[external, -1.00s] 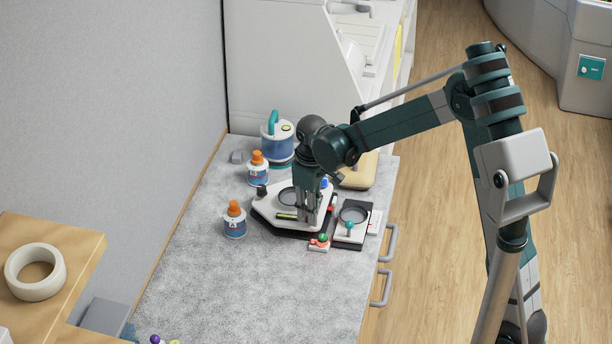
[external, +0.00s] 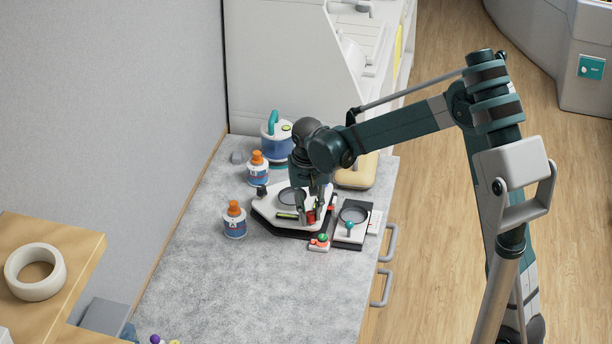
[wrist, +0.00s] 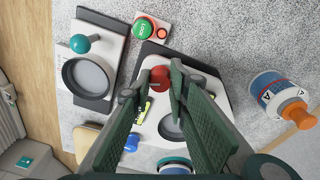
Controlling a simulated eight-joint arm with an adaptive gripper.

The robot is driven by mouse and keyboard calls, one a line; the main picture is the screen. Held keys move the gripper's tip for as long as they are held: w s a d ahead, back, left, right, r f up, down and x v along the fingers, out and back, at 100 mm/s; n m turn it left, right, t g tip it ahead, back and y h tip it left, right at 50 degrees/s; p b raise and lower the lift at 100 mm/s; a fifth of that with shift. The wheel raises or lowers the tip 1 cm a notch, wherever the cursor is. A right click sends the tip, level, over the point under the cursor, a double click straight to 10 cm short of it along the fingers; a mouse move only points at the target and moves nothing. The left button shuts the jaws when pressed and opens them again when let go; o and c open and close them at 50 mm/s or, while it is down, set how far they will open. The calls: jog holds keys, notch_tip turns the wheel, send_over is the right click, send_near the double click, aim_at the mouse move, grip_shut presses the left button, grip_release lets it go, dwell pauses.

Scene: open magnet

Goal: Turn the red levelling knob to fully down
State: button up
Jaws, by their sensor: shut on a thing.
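The red levelling knob (external: 311,218) stands at the front corner of a white, dark-edged instrument plate (external: 268,207) with a round dark-rimmed recess. In the wrist view the red knob (wrist: 160,78) shows between my fingertips. My gripper (external: 310,212) points down over that corner, its fingers on either side of the knob and shut on it. In the wrist view my gripper (wrist: 153,84) partly hides the knob's sides and the plate. A yellow-green level vial (external: 287,216) lies on the plate beside the knob. I cannot read the knob's setting.
A small box with a green button (external: 320,239) and a teal-knobbed unit (external: 349,229) stand close to the right. Orange-capped bottles (external: 234,222) stand left, with a blue-and-white canister (external: 277,138) behind. The front of the grey bench (external: 260,290) is mostly clear.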

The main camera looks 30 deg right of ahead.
jog(key=m, duration=0.6)
jog(key=shift+m, duration=0.3)
dwell(0.4)
jog(key=o, duration=0.9)
jog(key=shift+r, duration=0.15)
jog(key=r, duration=0.7)
jog(key=a+r, duration=0.1)
jog(key=r, duration=0.3)
jog(key=shift+s+a+r, duration=0.1)
jog(key=shift+s+r, duration=0.2)
jog(key=shift+r, duration=0.05)
